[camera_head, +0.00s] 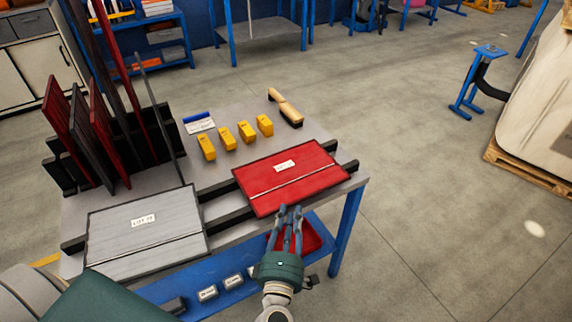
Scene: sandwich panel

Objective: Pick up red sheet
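The red sheet (288,177) lies flat on dark rails at the right end of the workbench. It is a flat red panel with a dark edge, a white label and a thin line across it. My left gripper (290,210) is at the sheet's front edge, with its fingertips overlapping that edge in the picture. Its fingers stand apart, with nothing seen between them. Whether they touch the sheet cannot be told. My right gripper is not in view.
A grey sheet (147,235) with a label lies at the left of the bench. Dark and red panels (97,125) stand upright in a rack behind it. Several yellow blocks (227,138) and a wooden-handled tool (286,107) lie at the back. A red bin (312,238) sits on the blue lower shelf (190,282).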

